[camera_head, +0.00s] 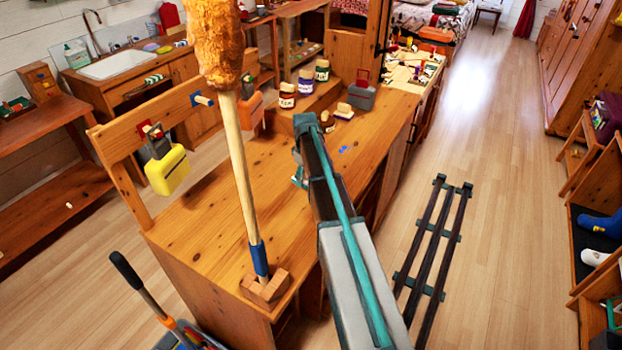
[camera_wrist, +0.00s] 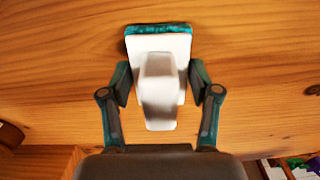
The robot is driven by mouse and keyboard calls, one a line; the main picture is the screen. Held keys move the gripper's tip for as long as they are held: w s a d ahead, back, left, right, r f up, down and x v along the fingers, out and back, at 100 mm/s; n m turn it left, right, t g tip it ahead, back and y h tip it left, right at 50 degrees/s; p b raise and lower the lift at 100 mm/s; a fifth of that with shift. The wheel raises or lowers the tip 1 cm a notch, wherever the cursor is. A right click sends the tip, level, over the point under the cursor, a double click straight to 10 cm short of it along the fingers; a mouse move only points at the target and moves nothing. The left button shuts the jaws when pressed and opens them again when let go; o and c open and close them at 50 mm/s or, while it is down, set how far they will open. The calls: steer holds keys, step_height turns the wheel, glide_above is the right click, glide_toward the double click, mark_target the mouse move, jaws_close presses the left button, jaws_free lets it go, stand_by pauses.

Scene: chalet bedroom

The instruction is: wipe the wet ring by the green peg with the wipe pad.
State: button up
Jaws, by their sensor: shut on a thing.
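The wipe pad (camera_wrist: 173,42) fills the middle of the wrist view: a white block with a teal edge and a raised white handle. My gripper (camera_wrist: 160,84) has one finger on each side of the handle and is shut on it. The pad is over the wooden bench top; I cannot tell whether it touches. In the head view my gripper (camera_head: 305,124) is above the bench's far half, and the pad cannot be made out. A peg rail (camera_head: 117,124) along the bench's left side has a red peg and a blue peg (camera_head: 203,99). I cannot make out the green peg or wet ring.
A tall shaft (camera_head: 241,170) with a fluffy orange head stands in a wooden block at the bench's near end. Several jars (camera_head: 306,82) and a grey box (camera_head: 362,96) stand at the far end. Small blue marks (camera_head: 345,149) lie right of my gripper. The near bench top is mostly bare.

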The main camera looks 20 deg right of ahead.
steer(key=shift+w+a, duration=0.5)
steer(key=shift+w, duration=0.3)
steer(key=shift+s+r+p, duration=0.1)
steer(key=shift+r+p, duration=2.05)
steer(key=shift+r, duration=1.95)
